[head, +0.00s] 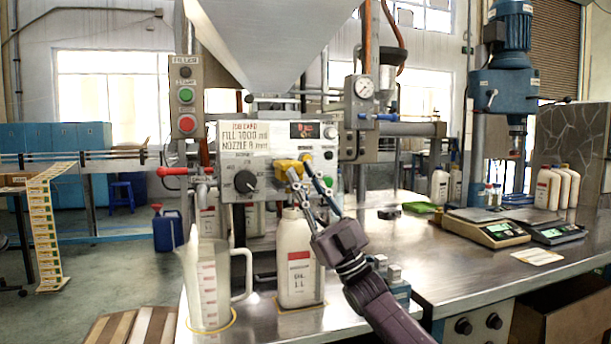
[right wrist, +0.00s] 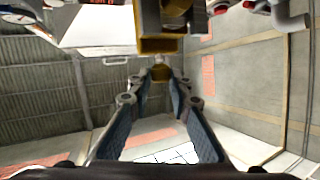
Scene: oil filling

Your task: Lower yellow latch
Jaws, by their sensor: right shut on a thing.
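The yellow latch (head: 288,168) sits on the front of the filling machine's control panel (head: 232,140), above the white oil bottle. My right gripper (head: 308,178) reaches up to it from the lower right and is shut on it. In the right wrist view, the yellow latch (right wrist: 160,72) shows between the tips of my right gripper (right wrist: 160,80), with a larger yellow part just above it. The white oil bottle (head: 297,250) with a red label stands upright below the nozzle area. The nozzle itself is partly hidden by my fingers. My left gripper is not in view.
A clear measuring jug (head: 208,285) stands left of the bottle. A red-handled valve (head: 175,171) sticks out left of the panel. Scales (head: 485,228) and several white bottles stand on the right bench.

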